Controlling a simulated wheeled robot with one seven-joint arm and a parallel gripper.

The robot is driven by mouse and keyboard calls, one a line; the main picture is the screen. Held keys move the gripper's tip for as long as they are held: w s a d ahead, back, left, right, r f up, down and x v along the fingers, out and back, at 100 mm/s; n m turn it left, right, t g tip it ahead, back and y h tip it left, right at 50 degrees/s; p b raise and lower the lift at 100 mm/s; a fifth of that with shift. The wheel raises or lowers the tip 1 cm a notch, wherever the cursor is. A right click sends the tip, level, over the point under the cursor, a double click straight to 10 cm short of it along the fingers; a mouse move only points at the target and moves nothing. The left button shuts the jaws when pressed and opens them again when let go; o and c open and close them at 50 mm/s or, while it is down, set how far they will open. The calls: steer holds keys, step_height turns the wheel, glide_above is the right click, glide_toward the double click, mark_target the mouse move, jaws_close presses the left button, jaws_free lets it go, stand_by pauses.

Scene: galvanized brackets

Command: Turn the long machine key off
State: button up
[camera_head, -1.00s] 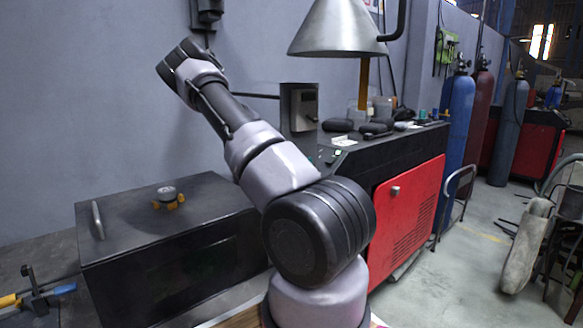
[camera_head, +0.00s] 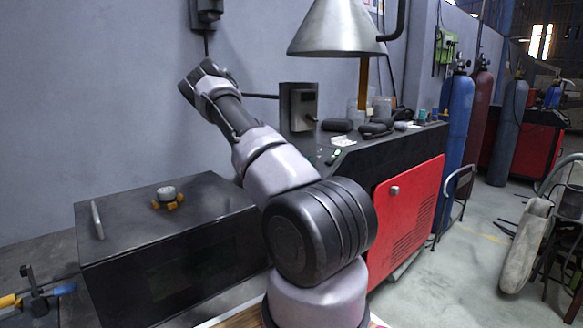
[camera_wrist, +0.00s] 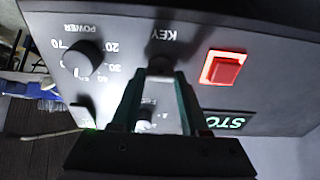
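In the wrist view, the word KEY stands upside down on a grey control panel (camera_wrist: 270,50). A dark key knob (camera_wrist: 160,66) sits just below that word. My gripper (camera_wrist: 160,80) shows from below, with its two fingers apart on either side of the gap in front of the knob. The fingers look open; I cannot tell whether they touch the knob. The long part of the key is not clear. In the head view, my gripper cannot be made out beyond the raised arm.
In the head view, a red-doored machine (camera_head: 408,215) stands right, a black box (camera_head: 165,240) left, and a lamp shade (camera_head: 338,28) hangs above.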

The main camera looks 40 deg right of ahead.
jaws_close()
steer(key=shift+n, duration=0.4)
steer(key=n, duration=0.3)
steer(key=shift+n+t, duration=0.3)
steer(key=shift+n, duration=0.1)
steer(key=n, duration=0.4)
steer(key=shift+n+t+y, duration=0.3)
steer(key=shift+n, duration=0.1)
steer(key=n, duration=0.4)
steer(key=shift+n, duration=0.3)
steer(key=shift+n+y, duration=0.4)
steer(key=shift+n, duration=1.8)
steer(key=o, duration=1.1)
jaws_free()
